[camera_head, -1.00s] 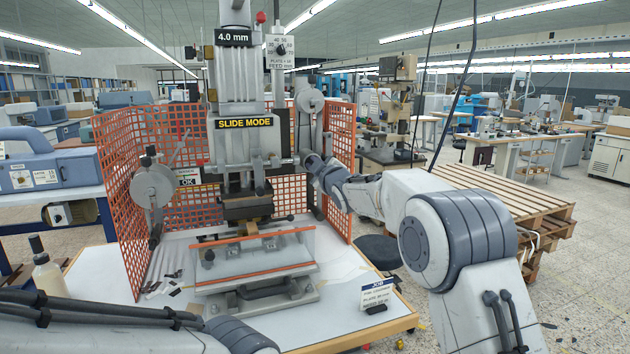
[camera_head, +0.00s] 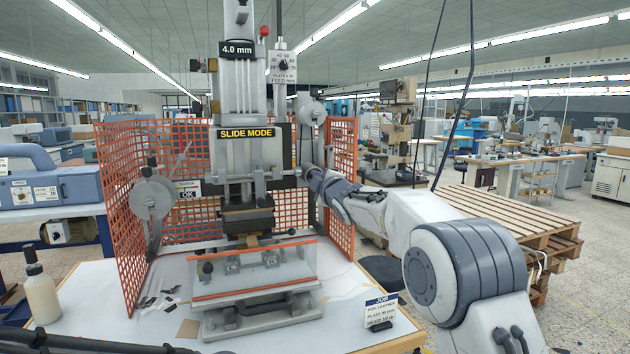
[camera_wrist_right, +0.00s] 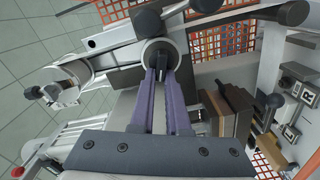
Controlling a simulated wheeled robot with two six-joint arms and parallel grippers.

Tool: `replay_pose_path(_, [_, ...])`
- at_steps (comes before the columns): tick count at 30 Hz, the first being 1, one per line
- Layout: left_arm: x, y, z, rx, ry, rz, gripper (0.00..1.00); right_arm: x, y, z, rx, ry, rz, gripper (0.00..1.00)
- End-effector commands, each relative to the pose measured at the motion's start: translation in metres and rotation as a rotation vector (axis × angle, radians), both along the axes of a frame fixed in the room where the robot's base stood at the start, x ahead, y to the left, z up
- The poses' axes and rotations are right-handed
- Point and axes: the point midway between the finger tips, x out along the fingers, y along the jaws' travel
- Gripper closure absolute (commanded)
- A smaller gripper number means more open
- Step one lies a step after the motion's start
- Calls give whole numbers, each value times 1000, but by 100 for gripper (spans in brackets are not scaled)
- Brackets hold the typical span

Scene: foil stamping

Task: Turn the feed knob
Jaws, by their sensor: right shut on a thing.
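The foil stamping press (camera_head: 239,95) stands on a white table. A dial with a black pointer and a plate marked FEED mm (camera_head: 283,68) is at its upper right. My right gripper (camera_head: 308,170) is far below this dial, at the right end of a horizontal bar beside the SLIDE MODE sign. In the right wrist view its purple fingers (camera_wrist_right: 160,75) are shut on a round, pale metal knob-like part (camera_wrist_right: 157,49) with a dark centre. The fingers hide part of it. I cannot tell whether it is the feed knob. My left gripper is out of view.
Orange mesh guards (camera_head: 130,215) flank the press. A JOB card (camera_head: 381,311) stands at the front right. Wooden pallets (camera_head: 500,215) are stacked behind my right arm.

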Motion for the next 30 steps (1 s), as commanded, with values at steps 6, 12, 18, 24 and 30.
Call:
replay_pose_path(6, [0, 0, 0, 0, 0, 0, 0, 0, 0, 1, 2, -2, 1, 56])
replay_pose_path(12, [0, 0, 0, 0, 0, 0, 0, 0, 0, 0, 1, -1, 1, 56])
replay_pose_path(18, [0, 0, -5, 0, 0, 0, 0, -5, -2, -1, 2, -2, 0, 56])
replay_pose_path(24, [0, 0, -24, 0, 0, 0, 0, -34, -12, -3, 1, -3, 0, 56])
replay_pose_path(30, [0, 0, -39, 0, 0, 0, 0, -70, -24, -2, 1, -4, 1, 56])
